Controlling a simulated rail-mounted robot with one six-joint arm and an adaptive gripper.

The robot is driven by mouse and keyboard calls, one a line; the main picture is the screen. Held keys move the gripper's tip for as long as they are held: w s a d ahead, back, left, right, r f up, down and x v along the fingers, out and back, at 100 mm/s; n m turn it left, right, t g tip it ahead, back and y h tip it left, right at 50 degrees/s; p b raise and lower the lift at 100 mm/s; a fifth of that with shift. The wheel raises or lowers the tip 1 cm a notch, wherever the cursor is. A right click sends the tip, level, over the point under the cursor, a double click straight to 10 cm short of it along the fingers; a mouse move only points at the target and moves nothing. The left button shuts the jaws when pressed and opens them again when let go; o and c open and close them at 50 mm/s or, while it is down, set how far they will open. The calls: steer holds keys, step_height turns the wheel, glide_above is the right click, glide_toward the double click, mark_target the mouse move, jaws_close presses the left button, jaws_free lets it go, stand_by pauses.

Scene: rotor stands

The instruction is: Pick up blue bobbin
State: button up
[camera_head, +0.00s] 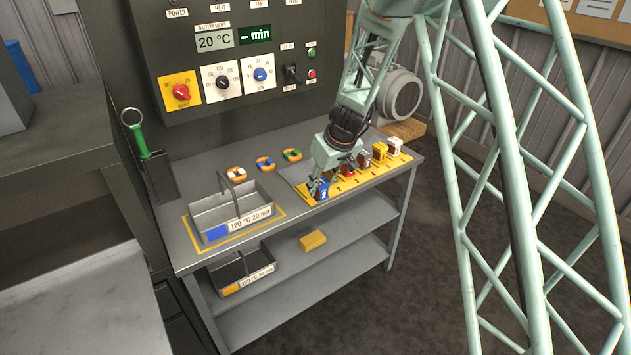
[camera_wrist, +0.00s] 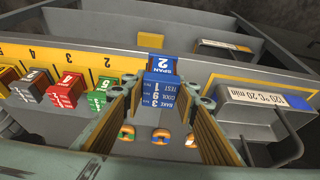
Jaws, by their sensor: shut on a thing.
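The blue bobbin (camera_wrist: 161,88) is a blue block with white lettering, "SPAN 2" on one face and "TEST, COOL, BAKE" lines on another. In the wrist view it sits between the two fingers of my gripper (camera_wrist: 161,98), which is shut on it. In the head view the blue bobbin (camera_head: 322,190) shows under my gripper (camera_head: 319,182), at the near end of the yellow numbered strip. I cannot tell whether its base touches the strip.
A grey tray (camera_head: 209,217) labelled "120 °C 20 min" is to the left. Three small ring-shaped parts (camera_head: 265,163) lie behind. A control panel (camera_head: 232,60) rises at the back.

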mark_target(326, 193)
steer(key=shift+s+d+r+b, duration=0.1)
steer(key=shift+s+d+b, duration=0.2)
steer(key=shift+s, duration=0.55)
steer(key=shift+s+d+r+b, duration=0.1)
steer(key=shift+s+d+b, duration=0.2)
steer(key=shift+s, duration=0.55)
steer(key=shift+s+d+r+b, duration=0.1)
steer(key=shift+s+d+b, duration=0.2)
steer(key=shift+s, duration=0.55)
steer(key=shift+d, duration=0.1)
steer(key=shift+d, duration=0.1)
steer(key=s+d+f+m+h, duration=0.1)
steer(key=d+m, duration=0.2)
steer(key=d, duration=1.1)
steer(key=s+d+f+m+h, duration=0.1)
steer(key=d+m, duration=0.3)
steer(key=d, duration=1)
steer(key=shift+s+f+t+h, duration=0.4)
steer(key=shift+s+f, duration=0.1)
steer(key=shift+s, duration=0.1)
steer(key=shift+d, duration=0.15)
